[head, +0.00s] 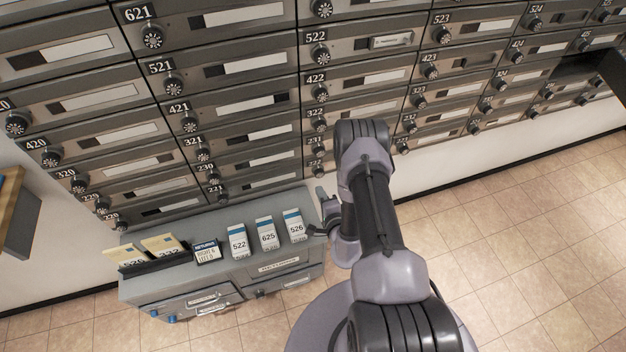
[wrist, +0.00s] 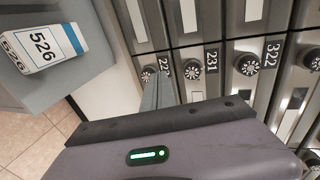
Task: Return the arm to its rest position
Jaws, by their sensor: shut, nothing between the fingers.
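My arm (head: 378,215) reaches up the middle of the head view, in front of the mailbox wall. My gripper (head: 316,230) is beside the right end of the grey cabinet, close to the box labelled 526. In the wrist view my gripper's fingers (wrist: 156,92) are together and empty.
The grey cabinet (head: 140,290) bears small white-and-blue boxes 522 (head: 238,242), 625 (head: 266,234) and 526 (head: 296,226), a RETURNS sign (head: 207,252) and an envelope rack. Mailboxes (head: 250,62) with protruding dials fill the wall. Tiled floor (head: 530,230) is clear at right.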

